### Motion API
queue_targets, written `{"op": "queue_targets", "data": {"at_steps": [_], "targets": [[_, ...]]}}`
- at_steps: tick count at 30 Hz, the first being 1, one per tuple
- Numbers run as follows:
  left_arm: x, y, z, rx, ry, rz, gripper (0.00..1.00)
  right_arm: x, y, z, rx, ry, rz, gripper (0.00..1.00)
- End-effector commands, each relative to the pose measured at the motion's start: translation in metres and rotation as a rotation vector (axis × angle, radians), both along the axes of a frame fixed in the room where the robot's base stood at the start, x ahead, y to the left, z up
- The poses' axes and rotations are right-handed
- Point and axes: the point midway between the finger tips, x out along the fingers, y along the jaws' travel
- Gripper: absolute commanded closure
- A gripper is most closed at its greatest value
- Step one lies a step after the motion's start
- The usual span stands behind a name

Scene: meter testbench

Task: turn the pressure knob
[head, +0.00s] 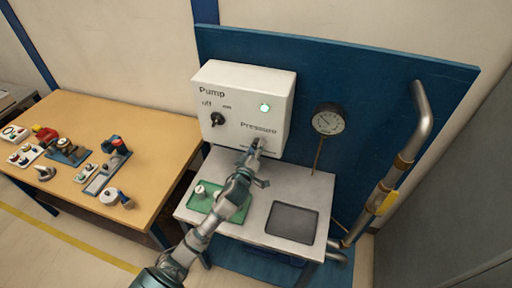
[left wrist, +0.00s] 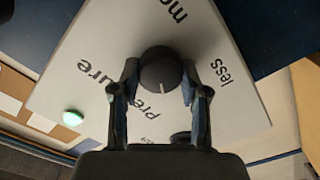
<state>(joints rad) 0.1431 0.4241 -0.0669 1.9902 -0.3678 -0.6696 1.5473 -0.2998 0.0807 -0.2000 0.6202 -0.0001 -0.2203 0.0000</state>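The pressure knob (left wrist: 160,70) is round and black with a pale mark, on the face of the white pump box (head: 243,92). In the left wrist view it sits between the two fingers of my left gripper (left wrist: 160,78), one on each side. The fingers are spread, and narrow gaps seem to show beside the knob; contact is not clear. In the head view my left gripper (head: 256,152) reaches up to the box below the word "Pressure" and mostly hides the knob. The words "more" and "less" show near the knob in the wrist view. My right gripper is out of view.
A black pump switch (head: 217,119) and a lit green lamp (head: 265,107) are on the same box. A gauge (head: 328,118) and a pipe (head: 418,125) stand at right. Below are a green tray (head: 238,214) and a dark mat (head: 292,222). A wooden table (head: 150,145) holds several parts.

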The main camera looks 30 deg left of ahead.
Motion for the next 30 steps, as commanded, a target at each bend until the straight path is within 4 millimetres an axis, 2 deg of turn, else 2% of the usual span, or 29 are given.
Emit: {"op": "queue_targets", "data": {"at_steps": [1, 2, 3, 14, 20, 30], "targets": [[0.000, 0.001, -0.001, 0.000, 0.004, 0.003, 0.80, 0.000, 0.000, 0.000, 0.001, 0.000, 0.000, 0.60], [0.000, 0.001, -0.001, 0.000, 0.004, 0.003, 0.88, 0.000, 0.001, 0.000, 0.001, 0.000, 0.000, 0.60], [0.000, 0.001, -0.002, 0.000, 0.004, 0.003, 0.90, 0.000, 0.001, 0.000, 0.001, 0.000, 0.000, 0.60], [0.000, 0.002, -0.001, 0.048, 0.018, 0.005, 0.90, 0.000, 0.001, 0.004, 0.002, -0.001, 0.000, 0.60], [0.000, 0.001, 0.000, 0.161, 0.045, 0.005, 0.90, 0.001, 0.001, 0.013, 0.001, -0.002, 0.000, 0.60], [0.000, 0.000, 0.000, 0.463, 0.119, 0.005, 0.90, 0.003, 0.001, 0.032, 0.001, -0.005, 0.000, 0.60]]}}
